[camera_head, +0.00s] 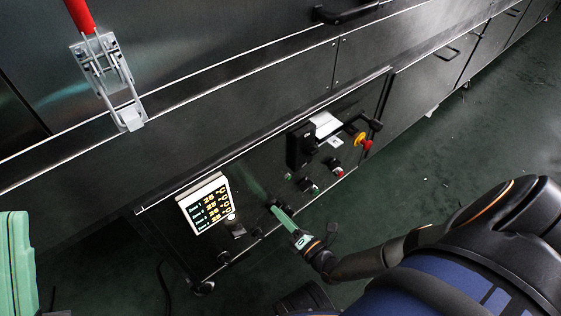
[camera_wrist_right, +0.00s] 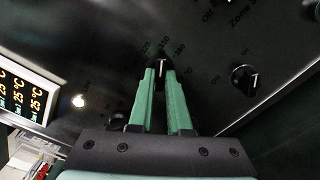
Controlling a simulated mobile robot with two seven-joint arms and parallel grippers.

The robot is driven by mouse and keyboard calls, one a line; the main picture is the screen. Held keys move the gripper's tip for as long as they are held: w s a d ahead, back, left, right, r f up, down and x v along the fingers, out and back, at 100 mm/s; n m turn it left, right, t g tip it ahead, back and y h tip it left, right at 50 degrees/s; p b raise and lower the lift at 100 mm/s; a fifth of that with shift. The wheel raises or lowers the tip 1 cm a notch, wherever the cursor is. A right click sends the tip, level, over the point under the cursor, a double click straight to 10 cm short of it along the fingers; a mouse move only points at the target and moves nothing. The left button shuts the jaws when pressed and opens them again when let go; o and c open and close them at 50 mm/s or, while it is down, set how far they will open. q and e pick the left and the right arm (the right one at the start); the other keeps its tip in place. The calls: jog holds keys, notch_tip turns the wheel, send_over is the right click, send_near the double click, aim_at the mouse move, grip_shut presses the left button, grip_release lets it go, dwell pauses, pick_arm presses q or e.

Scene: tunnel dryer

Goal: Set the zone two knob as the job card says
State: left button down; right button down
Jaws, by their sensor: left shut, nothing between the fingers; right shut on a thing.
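My right gripper (camera_head: 272,205) reaches the dark control panel from the right. In the right wrist view its green fingers (camera_wrist_right: 167,76) are shut on a black knob (camera_wrist_right: 161,66) with a white pointer line. Numbers are printed around this knob, but its zone label is not readable. The pointer stands roughly upright in that view. My left gripper (camera_head: 17,262) is at the left edge of the head view, shut and empty, away from the panel. A white sheet (camera_head: 325,124) on the panel may be the job card; its text cannot be read.
A lit temperature display (camera_head: 206,204) showing 25 °C lines sits left of the held knob. Another knob (camera_wrist_right: 244,78) is to its right. A red-handled latch (camera_head: 104,75) is above.

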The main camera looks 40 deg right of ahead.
jog(key=shift+w, duration=0.1)
dwell(0.3)
jog(key=c, duration=0.9)
grip_release()
jog(key=shift+o, duration=0.2)
